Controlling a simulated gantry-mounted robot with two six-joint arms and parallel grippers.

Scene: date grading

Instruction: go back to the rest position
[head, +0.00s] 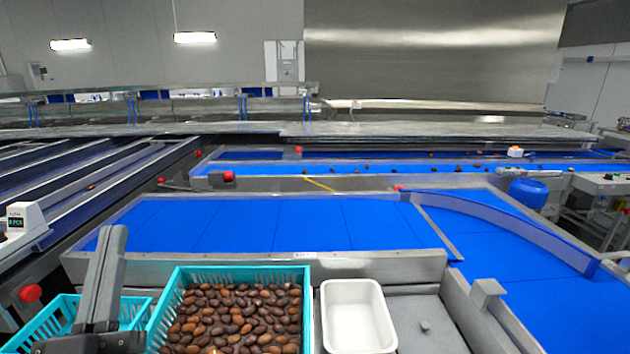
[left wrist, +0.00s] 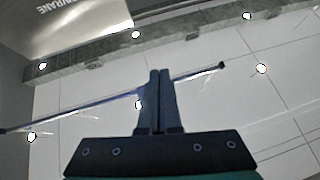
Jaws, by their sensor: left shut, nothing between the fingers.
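My left gripper (head: 114,234) stands at the lower left of the head view, with its dark fingers pointing up. It is in front of the gap between two teal crates and holds nothing. In the left wrist view its two fingers (left wrist: 160,75) are pressed together, with the ceiling and lamps behind them. My right gripper is in neither view.
A teal crate (head: 242,272) full of brown dates stands at the bottom, with another teal crate (head: 60,310) to its left, partly hidden by my arm. A white tray (head: 357,286), seemingly empty, is right of it. Blue conveyor belts (head: 270,224) lie behind, the nearest bare.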

